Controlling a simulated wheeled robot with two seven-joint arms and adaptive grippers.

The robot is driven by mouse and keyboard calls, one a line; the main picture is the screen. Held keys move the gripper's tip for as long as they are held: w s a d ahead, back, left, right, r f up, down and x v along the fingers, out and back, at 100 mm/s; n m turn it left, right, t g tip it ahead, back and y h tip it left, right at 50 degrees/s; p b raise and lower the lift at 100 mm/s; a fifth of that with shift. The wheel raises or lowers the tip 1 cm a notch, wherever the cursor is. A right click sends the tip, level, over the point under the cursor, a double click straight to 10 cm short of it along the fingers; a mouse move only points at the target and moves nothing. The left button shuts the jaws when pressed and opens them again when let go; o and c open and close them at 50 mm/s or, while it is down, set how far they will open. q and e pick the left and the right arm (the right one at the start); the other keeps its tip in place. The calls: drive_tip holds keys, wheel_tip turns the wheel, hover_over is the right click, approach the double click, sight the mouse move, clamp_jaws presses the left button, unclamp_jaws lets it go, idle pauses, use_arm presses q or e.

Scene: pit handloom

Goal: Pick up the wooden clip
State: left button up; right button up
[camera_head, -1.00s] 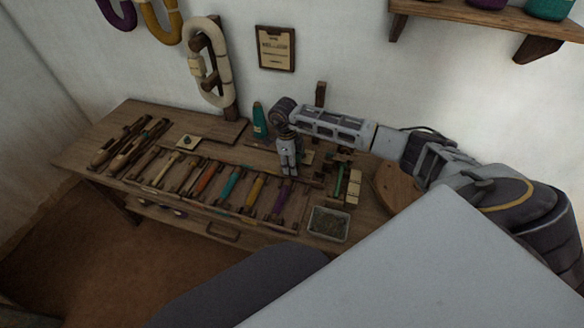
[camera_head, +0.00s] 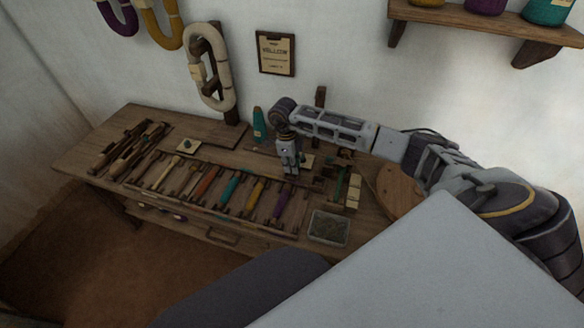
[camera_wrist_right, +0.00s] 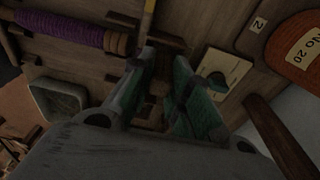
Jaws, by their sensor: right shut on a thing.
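My right gripper (camera_head: 290,170) points down over the back right part of the wooden workbench, behind the purple bobbin (camera_head: 281,201). In the right wrist view its two fingers (camera_wrist_right: 163,62), with teal pads, are closed around a small brown wooden piece (camera_wrist_right: 154,98), apparently the wooden clip. The piece is dark and mostly hidden between the fingers. In the head view the fingers hide it. I cannot tell whether it still touches the bench. My left gripper is not in view.
A row of coloured bobbins runs left along the workbench (camera_head: 85,152). A grey tray (camera_head: 328,227) is at the front right, near pale blocks (camera_head: 353,190). A teal cone (camera_head: 259,124) stands behind. In the right wrist view, a pale card (camera_wrist_right: 222,72) lies beside the fingers.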

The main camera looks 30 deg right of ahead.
wheel_tip(320, 180, up, 7)
drive_tip(key=shift+r, duration=0.1)
drive_tip(key=shift+r+p, duration=0.3)
drive_tip(key=shift+r, duration=0.35)
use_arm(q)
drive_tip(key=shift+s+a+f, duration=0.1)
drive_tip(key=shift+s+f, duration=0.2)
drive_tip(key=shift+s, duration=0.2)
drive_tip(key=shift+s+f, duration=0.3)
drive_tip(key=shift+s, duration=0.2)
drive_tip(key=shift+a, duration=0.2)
